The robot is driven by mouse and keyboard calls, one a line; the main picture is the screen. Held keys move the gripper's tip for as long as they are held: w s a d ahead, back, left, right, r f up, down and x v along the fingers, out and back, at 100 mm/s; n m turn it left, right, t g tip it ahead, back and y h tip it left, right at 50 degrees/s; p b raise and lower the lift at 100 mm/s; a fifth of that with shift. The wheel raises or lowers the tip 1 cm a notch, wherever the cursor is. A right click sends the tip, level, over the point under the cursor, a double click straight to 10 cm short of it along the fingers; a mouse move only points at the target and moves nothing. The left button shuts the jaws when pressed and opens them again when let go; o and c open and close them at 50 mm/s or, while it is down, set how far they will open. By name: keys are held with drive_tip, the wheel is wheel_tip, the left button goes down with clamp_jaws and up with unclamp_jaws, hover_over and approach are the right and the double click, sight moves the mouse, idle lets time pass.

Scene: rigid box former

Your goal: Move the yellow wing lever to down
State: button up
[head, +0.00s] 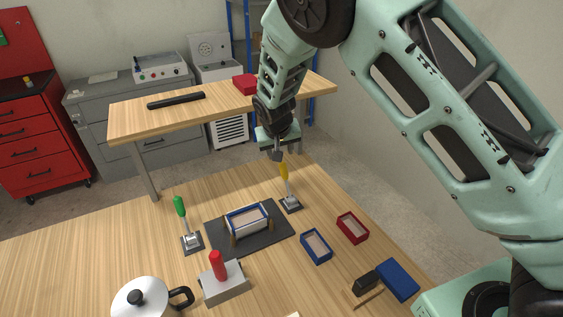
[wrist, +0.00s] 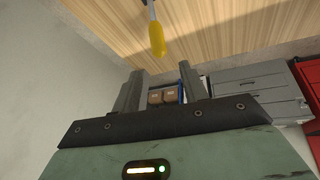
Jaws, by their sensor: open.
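The yellow wing lever (head: 284,172) stands up from a small dark base (head: 290,204) at the right rear of the black mat in the head view. In the wrist view the yellow handle (wrist: 157,38) hangs into the picture from the top, between and beyond the two fingers. My gripper (head: 276,153) is right at the lever's upper end in the head view and partly covers its tip. In the wrist view my gripper (wrist: 158,82) has its fingers apart, with nothing between them. I cannot tell whether a finger touches the handle.
A green-handled lever (head: 180,208) stands left of the black mat (head: 273,240), which holds a blue-and-white box former (head: 246,219). A red-handled block (head: 218,268) and a pot (head: 141,299) stand in front. Blue (head: 316,247) and red (head: 352,228) open boxes lie right.

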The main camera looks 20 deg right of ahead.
sight(282, 165)
drive_tip(key=p+x, duration=0.3)
drive_tip(key=x, duration=0.7)
drive_tip(key=shift+c, duration=0.2)
clamp_jaws()
